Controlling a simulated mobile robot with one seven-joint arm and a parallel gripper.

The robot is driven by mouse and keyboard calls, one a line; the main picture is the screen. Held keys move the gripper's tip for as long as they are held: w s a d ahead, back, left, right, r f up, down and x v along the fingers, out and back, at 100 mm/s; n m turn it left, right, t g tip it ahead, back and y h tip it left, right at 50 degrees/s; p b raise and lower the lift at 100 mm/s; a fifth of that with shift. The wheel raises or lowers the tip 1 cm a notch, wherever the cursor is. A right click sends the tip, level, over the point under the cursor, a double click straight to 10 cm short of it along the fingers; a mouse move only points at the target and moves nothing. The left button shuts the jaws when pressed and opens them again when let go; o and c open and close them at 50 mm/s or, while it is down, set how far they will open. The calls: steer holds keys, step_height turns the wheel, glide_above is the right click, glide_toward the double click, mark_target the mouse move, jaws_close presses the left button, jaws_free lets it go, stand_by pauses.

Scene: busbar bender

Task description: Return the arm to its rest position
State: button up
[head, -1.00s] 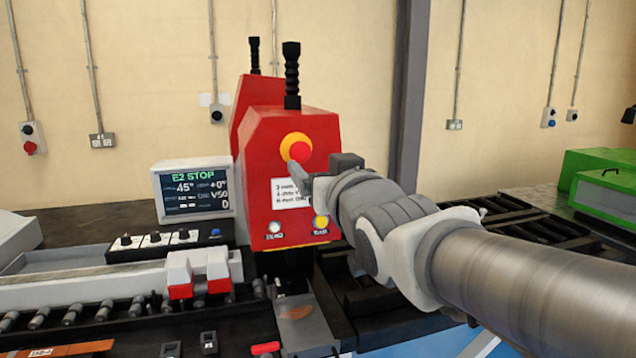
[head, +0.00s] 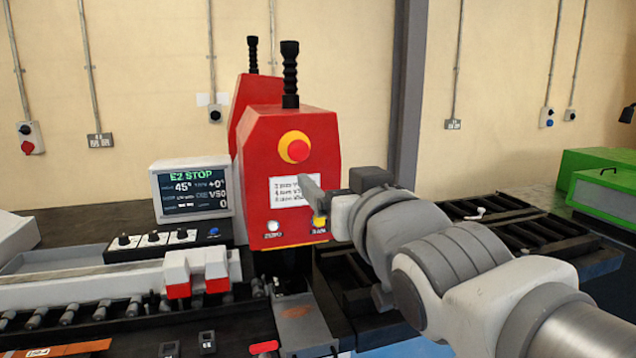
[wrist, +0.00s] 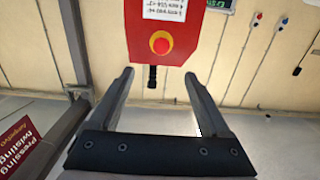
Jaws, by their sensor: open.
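My gripper (head: 318,193) is in front of the red bender housing (head: 258,190), at the height of its label and small buttons. In the wrist view my gripper (wrist: 158,92) is open, with nothing between its two fingers. A red stop button on a yellow ring (head: 296,147) sits on the housing's upper face and also shows in the wrist view (wrist: 160,43). My arm reaches in from the lower right of the head view, and its wrist hides part of the bench behind it.
A display (head: 192,188) reading "E2 STOP" stands left of the housing. Red-and-white blocks (head: 195,272) and rollers lie at the lower left. A black slotted rack (head: 510,225) and a green box (head: 600,188) are at the right. A grey post (head: 408,95) stands behind.

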steer(key=s+d+f+m+g+h, duration=0.25)
steer(key=d+f+g+h, duration=0.35)
steer(key=f, duration=0.5)
steer(key=s+d+f+g, duration=0.2)
steer(key=s+f, duration=0.3)
steer(key=s, duration=0.1)
steer(key=s+d+f+g+y+p, duration=0.1)
steer(key=s+d+f+g, duration=0.2)
steer(key=s+f, duration=0.2)
steer(key=shift+s+m+g, duration=0.3)
steer(key=shift+s+m, duration=0.05)
steer(key=shift+s, duration=0.35)
